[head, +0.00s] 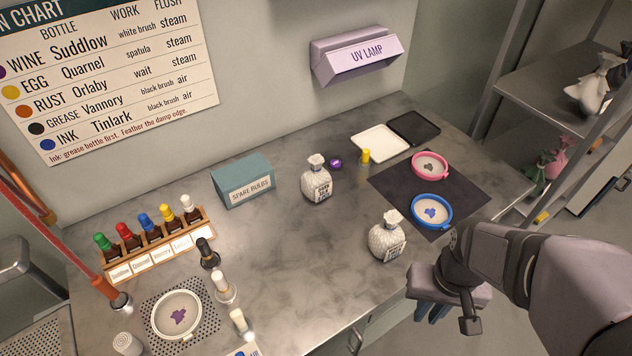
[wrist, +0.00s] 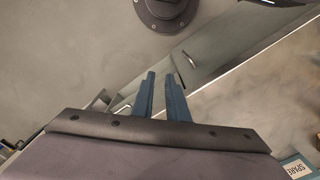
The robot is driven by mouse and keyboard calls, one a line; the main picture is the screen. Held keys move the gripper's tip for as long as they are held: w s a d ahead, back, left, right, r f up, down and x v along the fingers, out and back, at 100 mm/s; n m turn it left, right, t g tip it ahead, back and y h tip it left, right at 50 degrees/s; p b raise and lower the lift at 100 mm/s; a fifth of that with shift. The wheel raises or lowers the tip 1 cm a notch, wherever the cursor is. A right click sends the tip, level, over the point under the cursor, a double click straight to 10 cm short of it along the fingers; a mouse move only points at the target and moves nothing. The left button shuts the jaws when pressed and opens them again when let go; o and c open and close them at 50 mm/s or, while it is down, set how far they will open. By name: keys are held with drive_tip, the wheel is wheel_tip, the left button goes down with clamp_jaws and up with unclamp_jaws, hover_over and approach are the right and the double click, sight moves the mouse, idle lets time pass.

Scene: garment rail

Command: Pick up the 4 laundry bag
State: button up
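No bag with a readable number 4 shows. Two white, crinkled, tied-neck bags with dark printed labels stand upright on the steel bench: one at the middle (head: 316,186), one nearer the front edge (head: 386,243). Their small print is not clear. More tied bags sit on the shelves at right: a pale one (head: 588,96), a pink one (head: 556,156) and a green one (head: 537,180). My gripper (head: 432,314) points down by the bench's front edge, right of and below the nearer white bag. In the wrist view its blue fingers (wrist: 160,76) are apart with nothing between them.
The bench (head: 285,260) holds a dark mat (head: 468,197) with pink (head: 444,160) and blue (head: 447,220) hoops, a teal spare bulbs box (head: 240,172), a bottle rack (head: 165,248) and loose bottles. A UV lamp (head: 355,55) hangs on the wall. Shelf posts stand at right.

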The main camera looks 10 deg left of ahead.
drive_tip(key=o, duration=0.5)
drive_tip(key=shift+o, duration=0.2)
